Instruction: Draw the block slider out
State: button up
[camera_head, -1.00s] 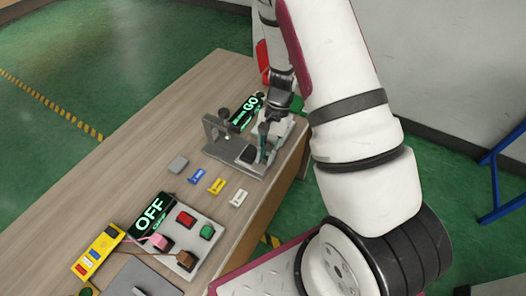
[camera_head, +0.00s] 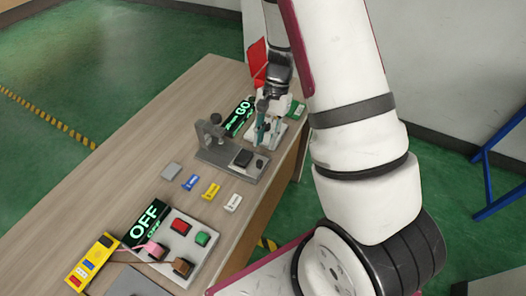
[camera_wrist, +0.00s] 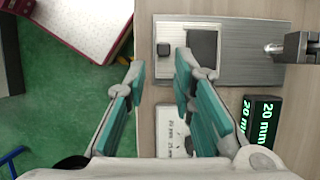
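A grey plate fixture (camera_head: 225,163) stands on the table with a dark square block (camera_head: 243,158), a small dark knob (camera_head: 260,164) and an upright post. The wrist view shows the block (camera_wrist: 202,47) flat on the plate. Behind it is a white scaled base (camera_wrist: 171,132) with mm marks, partly hidden by my fingers. I cannot tell which of these is the block slider. My gripper (camera_head: 266,138) is over the white base, beyond the plate. Its teal fingers are apart with nothing between the fingertips (camera_wrist: 161,66). Contact is unclear.
An OFF display (camera_head: 147,220) and a panel with red and green buttons (camera_head: 190,228) are nearer. Small grey, blue, yellow and white blocks lie between. The table's left side is clear.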

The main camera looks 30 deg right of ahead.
jog(key=v, duration=0.5)
dwell(0.4)
jog(key=s+a+r+n+t+h, duration=0.1)
jog(key=s+a+r+n, duration=0.2)
jog(key=r, duration=0.5)
jog(key=s+a+r+n+t, duration=0.2)
jog(key=s+a+r, duration=0.1)
jog(key=r, duration=0.5)
jog(key=s+a+r+n+t+h, duration=0.2)
jog(key=s+r+n+t, duration=0.2)
jog(key=s, duration=0.8)
notch_tip(320, 180, up, 4)
jog(key=shift+s+a+r+n+h, duration=0.15)
jog(key=shift+a+n+h, duration=0.2)
jog(key=shift+n, duration=0.75)
